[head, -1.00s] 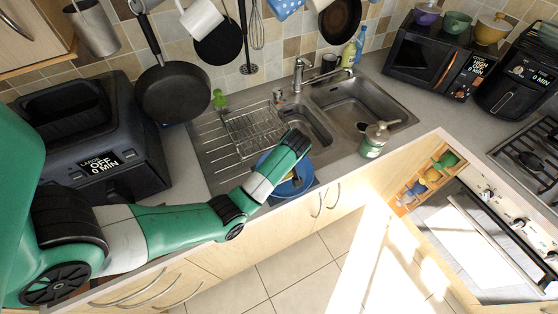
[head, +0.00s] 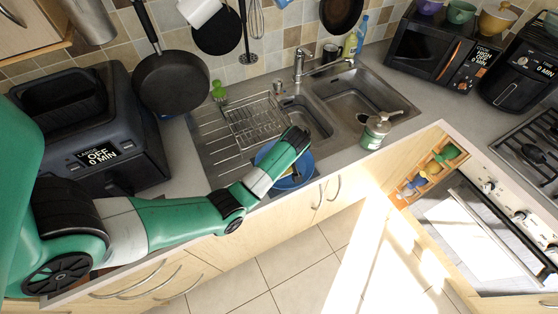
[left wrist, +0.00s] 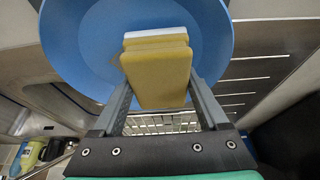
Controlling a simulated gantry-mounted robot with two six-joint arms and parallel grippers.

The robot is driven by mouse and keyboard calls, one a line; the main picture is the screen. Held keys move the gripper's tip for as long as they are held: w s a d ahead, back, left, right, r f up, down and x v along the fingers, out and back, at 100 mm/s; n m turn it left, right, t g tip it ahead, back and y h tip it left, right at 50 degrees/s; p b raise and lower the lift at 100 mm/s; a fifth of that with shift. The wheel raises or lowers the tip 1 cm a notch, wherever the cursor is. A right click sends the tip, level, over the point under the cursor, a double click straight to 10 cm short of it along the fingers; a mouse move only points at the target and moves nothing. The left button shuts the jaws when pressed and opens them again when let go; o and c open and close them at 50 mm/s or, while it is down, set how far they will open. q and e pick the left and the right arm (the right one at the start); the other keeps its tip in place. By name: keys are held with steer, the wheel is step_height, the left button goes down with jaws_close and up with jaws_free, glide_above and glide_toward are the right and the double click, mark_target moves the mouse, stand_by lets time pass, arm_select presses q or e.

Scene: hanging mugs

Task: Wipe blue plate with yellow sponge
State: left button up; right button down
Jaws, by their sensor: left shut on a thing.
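The blue plate (head: 296,178) is at the front edge of the counter by the sink, partly hidden behind my left arm in the head view. In the left wrist view the plate (left wrist: 85,45) fills the upper middle. My left gripper (left wrist: 160,92) is shut on the yellow sponge (left wrist: 158,75), with one finger on each side. The sponge has a pale layer at its far end and lies over the plate; I cannot tell whether it touches. My right gripper is not in view.
A double sink (head: 358,97) with a wire rack (head: 254,120) lies behind the plate. A soap dispenser (head: 375,131) stands on the counter to the right. A black appliance (head: 90,140) stands at left, and pans hang on the wall.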

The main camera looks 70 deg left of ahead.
arm_select(q)
steer(key=shift+f, duration=0.55)
steer(key=shift+w+a+r+b, duration=0.15)
steer(key=shift+w+b, duration=0.25)
steer(key=shift+w, duration=0.6)
steer(key=shift+w+a+f+b, duration=0.1)
steer(key=shift+w+f+b, duration=0.15)
steer(key=shift+w+b, duration=0.3)
steer(key=shift+w, duration=0.45)
steer(key=shift+r, duration=0.1)
